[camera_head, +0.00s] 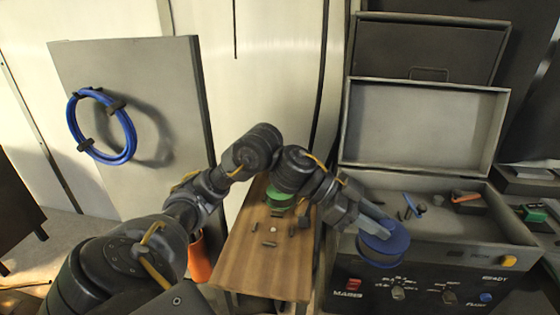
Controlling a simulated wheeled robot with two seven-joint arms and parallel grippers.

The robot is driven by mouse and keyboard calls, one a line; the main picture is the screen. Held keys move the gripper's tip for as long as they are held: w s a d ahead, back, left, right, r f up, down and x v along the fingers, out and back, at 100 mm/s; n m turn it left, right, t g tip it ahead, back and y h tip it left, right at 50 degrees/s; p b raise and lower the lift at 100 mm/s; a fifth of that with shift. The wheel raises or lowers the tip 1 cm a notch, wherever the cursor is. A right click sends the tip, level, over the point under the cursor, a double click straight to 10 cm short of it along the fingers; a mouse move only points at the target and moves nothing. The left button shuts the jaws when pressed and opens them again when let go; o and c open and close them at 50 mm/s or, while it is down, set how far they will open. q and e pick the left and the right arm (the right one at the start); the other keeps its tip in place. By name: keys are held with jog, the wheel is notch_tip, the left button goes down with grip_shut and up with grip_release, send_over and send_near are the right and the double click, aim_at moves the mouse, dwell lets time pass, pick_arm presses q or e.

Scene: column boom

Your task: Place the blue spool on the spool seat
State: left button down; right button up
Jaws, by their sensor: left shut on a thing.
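The blue spool (386,250) has blue flanges and a tan middle. It is at the end of my left arm, in front of the open case. My left gripper (368,222) is shut on its upper left edge. The spool overlaps the case's front panel in the picture; whether it touches is unclear. No spool seat can be named for certain. On the wooden bench, a small pale spot (273,231) with several dark blocks around it may be the seat. My right gripper is not in view.
A green round thing (279,198) stands at the back of the wooden bench (262,275), partly behind my arm. The open case (470,225) holds small tools. A blue cable coil (128,130) hangs on a grey board at left. An orange container (200,262) stands beside the bench.

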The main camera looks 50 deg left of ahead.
pick_arm(q)
jog(key=shift+w+a+f, duration=0.1)
jog(key=shift+a+f, duration=0.1)
jog(key=f, duration=0.1)
jog(key=w+f, duration=0.1)
jog(key=shift+a+f+n+t, duration=0.3)
jog(key=shift+a+f, duration=0.05)
jog(key=s+a+f+n+t, duration=0.1)
jog(key=s+a+f, duration=0.1)
jog(key=f, duration=0.6)
jog(key=shift+s+a+f+y, duration=0.35)
jog(key=shift+s+f+y, duration=0.05)
jog(key=shift+s, duration=0.2)
